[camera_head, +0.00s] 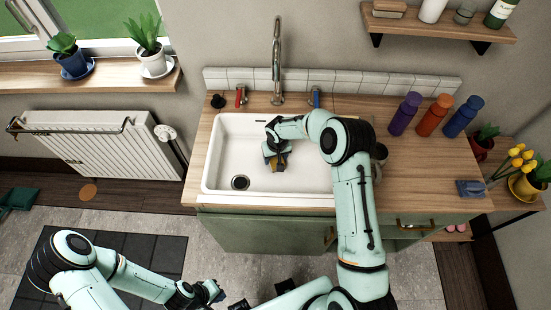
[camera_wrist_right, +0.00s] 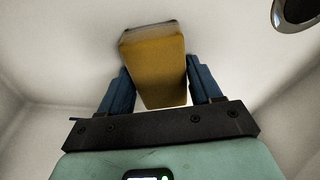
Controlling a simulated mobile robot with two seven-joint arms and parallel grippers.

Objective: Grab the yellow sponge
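The yellow sponge (camera_wrist_right: 155,68) is between the two blue fingers of my right gripper (camera_wrist_right: 163,85) in the right wrist view. The fingers press against its left and right sides, and its far end sticks out past them. In the head view my right gripper (camera_head: 277,160) points down inside the white sink (camera_head: 217,165), and a small part of the sponge (camera_head: 279,163) shows at its fingers. My left gripper (camera_head: 215,291) is low in the head view, away from the sink. Its fingers are too small to read there.
The sink drain (camera_head: 240,183) is left of my right gripper. The tall faucet (camera_head: 277,60) stands behind the sink, between a red handle (camera_head: 240,96) and a blue handle (camera_head: 315,97). Several bottles (camera_head: 433,115) and a blue brush (camera_head: 470,188) are on the counter at right.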

